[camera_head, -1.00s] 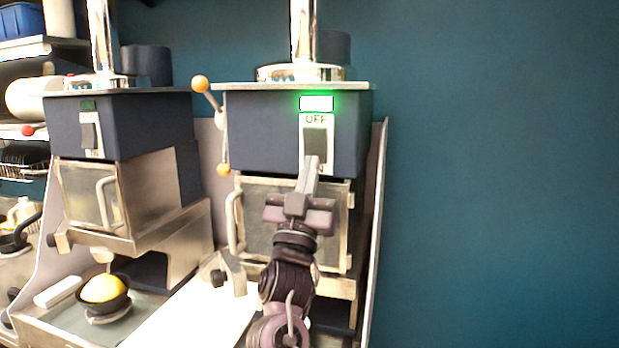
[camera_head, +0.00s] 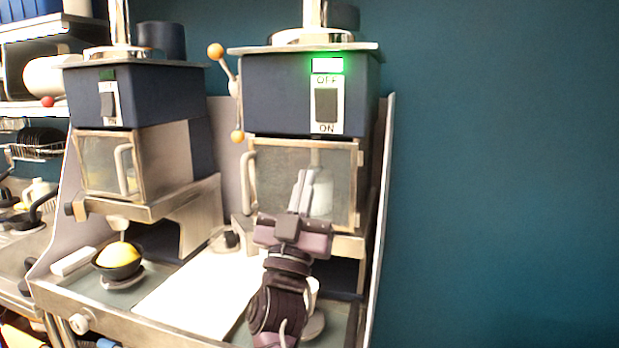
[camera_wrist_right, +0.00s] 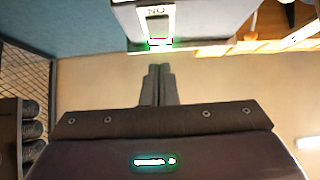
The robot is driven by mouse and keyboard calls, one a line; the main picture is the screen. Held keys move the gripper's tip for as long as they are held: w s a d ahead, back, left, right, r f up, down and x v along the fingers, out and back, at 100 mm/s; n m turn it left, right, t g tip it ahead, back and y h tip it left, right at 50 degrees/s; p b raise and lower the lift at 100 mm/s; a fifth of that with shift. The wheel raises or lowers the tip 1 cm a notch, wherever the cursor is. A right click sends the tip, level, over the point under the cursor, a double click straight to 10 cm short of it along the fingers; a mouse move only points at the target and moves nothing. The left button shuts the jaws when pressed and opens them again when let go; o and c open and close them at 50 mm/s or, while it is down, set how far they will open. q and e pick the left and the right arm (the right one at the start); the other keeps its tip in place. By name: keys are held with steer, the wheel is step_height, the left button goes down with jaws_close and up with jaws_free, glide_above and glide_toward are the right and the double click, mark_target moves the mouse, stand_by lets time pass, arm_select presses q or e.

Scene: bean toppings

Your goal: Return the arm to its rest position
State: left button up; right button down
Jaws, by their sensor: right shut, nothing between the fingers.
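My right gripper (camera_head: 302,190) is shut and empty. In the head view it points up in front of the glass door (camera_head: 335,185) of the right machine (camera_head: 275,95), below the OFF/ON switch (camera_head: 326,106). A green-edged light (camera_head: 327,65) glows above that switch. In the right wrist view the closed fingers (camera_wrist_right: 159,84) show with nothing between them, and the switch panel (camera_wrist_right: 157,22) is at the top. The left gripper is not in view.
A second machine (camera_head: 130,95) stands to the left. A dark bowl with a yellow item (camera_head: 118,255) sits on the counter beneath it. A lever with orange balls (camera_head: 237,136) hangs beside the right machine. The blue wall on the right is bare.

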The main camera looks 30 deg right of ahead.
steer(key=shift+f, duration=0.4)
steer(key=shift+s+a, duration=0.1)
